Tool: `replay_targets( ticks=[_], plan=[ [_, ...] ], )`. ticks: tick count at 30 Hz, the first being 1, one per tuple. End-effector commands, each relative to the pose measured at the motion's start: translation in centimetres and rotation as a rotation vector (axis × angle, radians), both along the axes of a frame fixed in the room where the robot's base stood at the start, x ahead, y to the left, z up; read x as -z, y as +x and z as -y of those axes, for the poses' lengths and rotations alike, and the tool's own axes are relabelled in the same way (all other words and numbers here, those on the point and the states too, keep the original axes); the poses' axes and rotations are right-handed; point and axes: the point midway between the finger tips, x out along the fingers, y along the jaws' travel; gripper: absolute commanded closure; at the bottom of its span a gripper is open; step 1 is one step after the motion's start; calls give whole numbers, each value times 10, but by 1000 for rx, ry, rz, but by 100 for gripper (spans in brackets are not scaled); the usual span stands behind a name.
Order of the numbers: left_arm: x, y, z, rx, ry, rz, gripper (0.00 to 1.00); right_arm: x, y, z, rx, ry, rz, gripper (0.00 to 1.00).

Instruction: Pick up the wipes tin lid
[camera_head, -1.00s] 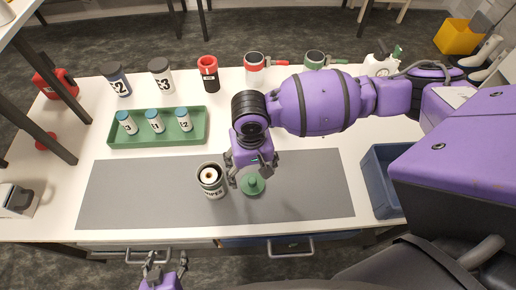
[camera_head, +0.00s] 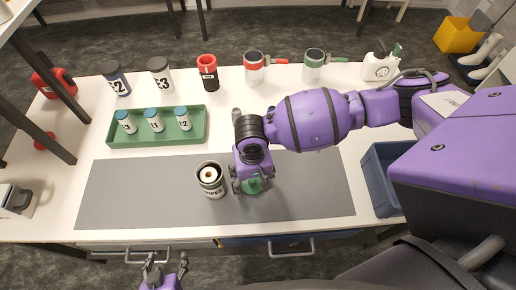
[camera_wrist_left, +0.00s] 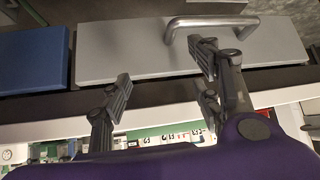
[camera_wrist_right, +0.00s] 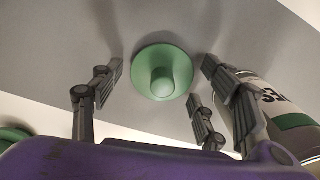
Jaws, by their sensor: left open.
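The wipes tin lid (camera_head: 256,187) is a round green disc with a knob, lying on the grey mat right of the open wipes tin (camera_head: 211,182). In the right wrist view the lid (camera_wrist_right: 162,72) shows whole, with its knob facing the camera. My right gripper (camera_head: 251,184) is over the lid and hides part of it in the head view. Its fingers (camera_wrist_right: 155,95) are spread apart on both sides of the lid, with nothing between them. The tin also shows close beside a finger in the right wrist view (camera_wrist_right: 280,110). My left gripper (camera_head: 165,262) is open and empty in front of the bench.
A green tray (camera_head: 200,140) with several small blue-capped bottles stands behind the mat (camera_head: 130,190). A blue bin (camera_head: 378,185) stands at the right. Drawer handles (camera_head: 292,250) stick out at the bench front. The mat's left half is clear.

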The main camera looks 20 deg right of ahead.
Motion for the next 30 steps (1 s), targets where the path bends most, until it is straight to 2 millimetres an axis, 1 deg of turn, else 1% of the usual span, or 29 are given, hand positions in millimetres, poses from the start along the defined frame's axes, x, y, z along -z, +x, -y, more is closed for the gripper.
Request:
replay_targets(
  ticks=[1,3,5,7,8,14,17,20,24,26,30],
  plan=[
    [0,0,0,0,0,-1,43,-1,1,0,-1,1,3,44],
    [1,0,0,0,0,-2,43,-1,1,0,-1,1,3,53],
    [1,-1,0,0,0,-4,43,-1,1,0,-1,1,2,60],
    [2,-2,0,0,0,-6,43,-1,1,0,-1,1,2,60],
    [3,-2,0,0,0,-7,43,-1,1,0,-1,1,2,63],
    [4,-3,0,0,0,-11,43,-2,1,0,-1,1,3,63],
    [3,-3,0,0,0,-9,43,-6,2,-1,-1,1,3,63],
    [2,-1,0,-1,-1,-5,43,-15,2,-1,-1,1,5,63],
    [-3,3,1,0,-2,3,43,-37,0,-1,-3,1,5,63],
    [-6,5,1,1,-4,8,43,-48,-10,-3,-4,3,5,63],
    [-13,11,5,5,-9,20,43,-82,-36,-7,-4,3,8,63]
  ],
)
